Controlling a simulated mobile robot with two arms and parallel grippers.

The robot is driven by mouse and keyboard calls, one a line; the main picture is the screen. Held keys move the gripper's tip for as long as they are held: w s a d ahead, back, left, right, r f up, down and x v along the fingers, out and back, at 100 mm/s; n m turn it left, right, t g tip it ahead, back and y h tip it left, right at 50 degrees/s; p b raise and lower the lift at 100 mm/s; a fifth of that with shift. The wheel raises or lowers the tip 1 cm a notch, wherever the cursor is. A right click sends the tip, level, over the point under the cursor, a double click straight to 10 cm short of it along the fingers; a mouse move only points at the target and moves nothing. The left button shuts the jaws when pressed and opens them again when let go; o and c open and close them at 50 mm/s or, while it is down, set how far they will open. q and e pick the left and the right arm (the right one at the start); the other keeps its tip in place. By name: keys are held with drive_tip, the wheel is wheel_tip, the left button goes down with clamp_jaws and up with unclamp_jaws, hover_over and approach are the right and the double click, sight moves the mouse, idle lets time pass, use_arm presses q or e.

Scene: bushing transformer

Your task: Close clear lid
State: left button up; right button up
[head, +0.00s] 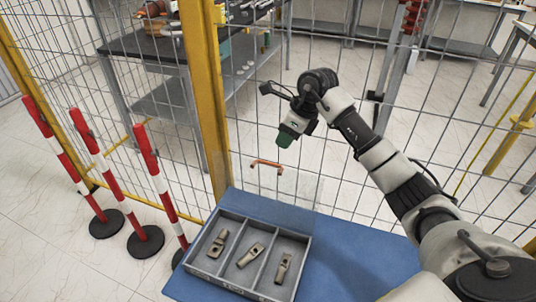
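A grey tray (207,267) with three compartments stands on a blue tabletop (352,268). The clear lid (292,186) is open and stands up at the tray's back edge. It is see-through and its edges are faint. An orange handle (267,164) shows near its upper part. My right gripper (285,141), with a dark green tip, hangs just above and right of the handle and looks apart from it. I cannot tell whether its fingers are open or shut. My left gripper is not in view.
Metal parts (250,256) lie in the tray's compartments. A wire fence with a yellow post (207,90) stands close behind the table. Red and white posts (158,185) stand at the left. The blue tabletop right of the tray is clear.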

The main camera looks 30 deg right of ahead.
drive_tip(key=x, duration=0.8)
drive_tip(key=shift+w+a+f+p, duration=0.15)
drive_tip(key=shift+f+p, duration=0.15)
drive_tip(key=shift+f, duration=0.05)
clamp_jaws()
